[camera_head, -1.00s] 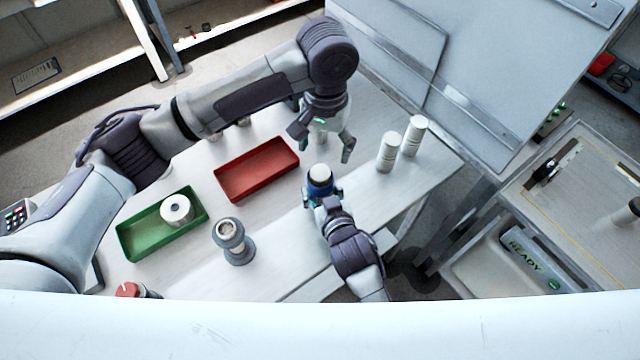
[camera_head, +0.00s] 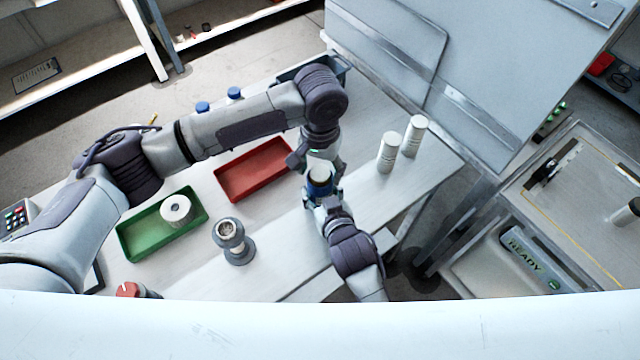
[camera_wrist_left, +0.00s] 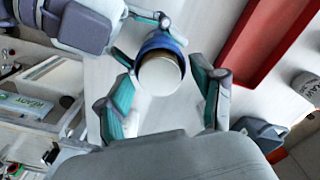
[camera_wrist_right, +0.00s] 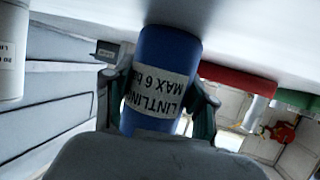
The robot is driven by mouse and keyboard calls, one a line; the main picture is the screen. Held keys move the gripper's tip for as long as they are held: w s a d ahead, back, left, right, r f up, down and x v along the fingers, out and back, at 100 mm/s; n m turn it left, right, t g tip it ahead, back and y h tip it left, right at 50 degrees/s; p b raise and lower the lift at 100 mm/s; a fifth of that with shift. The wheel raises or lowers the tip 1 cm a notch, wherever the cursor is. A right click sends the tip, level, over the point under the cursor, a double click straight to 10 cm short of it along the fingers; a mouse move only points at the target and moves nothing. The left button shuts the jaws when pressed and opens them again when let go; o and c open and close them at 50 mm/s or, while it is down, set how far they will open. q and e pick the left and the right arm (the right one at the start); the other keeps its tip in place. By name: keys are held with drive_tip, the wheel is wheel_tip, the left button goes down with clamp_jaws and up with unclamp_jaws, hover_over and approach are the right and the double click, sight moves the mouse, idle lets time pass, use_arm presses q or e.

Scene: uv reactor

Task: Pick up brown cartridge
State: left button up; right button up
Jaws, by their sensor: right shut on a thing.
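No plainly brown cartridge shows. A blue cylinder with a pale top (camera_head: 320,174) stands upright in my right gripper (camera_head: 322,196), which is shut on it. In the right wrist view the blue cylinder (camera_wrist_right: 168,50) has a white printed label and sits between the fingers (camera_wrist_right: 160,105). My left gripper (camera_head: 319,166) points down from above at its top. In the left wrist view the open left fingers (camera_wrist_left: 163,85) stand on either side of the pale top (camera_wrist_left: 159,74), with gaps visible. The left gripper partly hides the cylinder in the head view.
A red tray (camera_head: 226,189) looks empty. A green tray (camera_head: 131,243) holds a white roll (camera_head: 176,208). A grey fitting (camera_head: 234,243) stands nearby. Two white cylinders (camera_head: 387,153) (camera_head: 413,136) stand right. Blue-capped items (camera_head: 203,106) (camera_head: 234,92) show behind my left arm.

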use_arm(q)
clamp_jaws()
drive_tip(key=shift+r, duration=0.1)
wheel_tip(320, 180, up, 18)
idle(0.6)
use_arm(e)
drive_tip(key=o, duration=1.4)
drive_tip(key=shift+c, duration=0.2)
